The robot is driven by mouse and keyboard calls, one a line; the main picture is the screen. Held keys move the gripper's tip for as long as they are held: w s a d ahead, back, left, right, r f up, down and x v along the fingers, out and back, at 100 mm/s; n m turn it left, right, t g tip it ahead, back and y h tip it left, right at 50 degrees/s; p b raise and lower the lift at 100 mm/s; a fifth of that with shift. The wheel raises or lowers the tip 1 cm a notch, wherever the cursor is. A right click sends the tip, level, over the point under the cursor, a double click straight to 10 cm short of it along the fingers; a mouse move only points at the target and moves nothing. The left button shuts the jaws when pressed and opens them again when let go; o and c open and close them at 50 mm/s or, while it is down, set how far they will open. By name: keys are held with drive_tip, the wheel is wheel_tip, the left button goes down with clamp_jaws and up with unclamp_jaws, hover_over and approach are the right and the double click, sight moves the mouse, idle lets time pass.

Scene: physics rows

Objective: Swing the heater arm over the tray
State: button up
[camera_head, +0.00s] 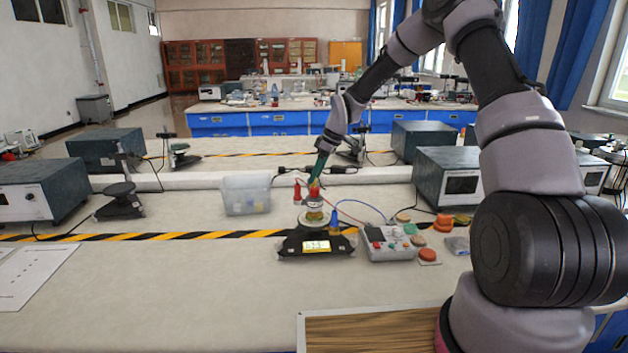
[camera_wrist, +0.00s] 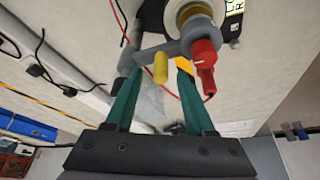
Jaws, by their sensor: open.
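A black device with a lit yellow display (camera_head: 316,246) stands on the bench, with a pale round tray (camera_head: 314,219) on top. In the wrist view, a grey heater arm (camera_wrist: 183,47) crosses ahead of my gripper, with a yellow peg (camera_wrist: 160,67) standing out from it. A red part (camera_wrist: 204,52) with a red wire sits at its right end, beside round brass and white parts. My gripper (camera_wrist: 160,72) is open, its teal fingers on either side of the peg with gaps visible. In the head view, my gripper (camera_head: 317,183) is above the tray, hiding much of the arm.
A grey control box (camera_head: 390,243) with wires stands to the right, near several orange and green discs. A clear plastic bin (camera_head: 246,195) is at left. A striped yellow-black line crosses the bench.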

drive_tip(key=v, duration=0.8)
drive_tip(key=s+d+r+m+t+h, duration=0.1)
drive_tip(key=s+d+r+m, duration=0.3)
drive_tip(key=s+r, duration=0.45)
drive_tip(key=s+d+r+m+t+h, duration=0.1)
drive_tip(key=s+d+r+m+h, duration=0.1)
drive_tip(key=s+d+r+m, duration=0.45)
drive_tip(key=s+d+r+m+t, duration=0.1)
drive_tip(key=s+d+r+m, duration=0.1)
drive_tip(key=s, duration=0.8)
drive_tip(key=s+d+r+m+t+y, duration=0.1)
drive_tip(key=s+r+m, duration=0.3)
drive_tip(key=s, duration=0.7)
drive_tip(key=shift+s+d+r+t, duration=0.25)
drive_tip(key=shift+d+r+t, duration=0.25)
drive_tip(key=shift+r+t, duration=0.25)
drive_tip(key=shift+m, duration=0.25)
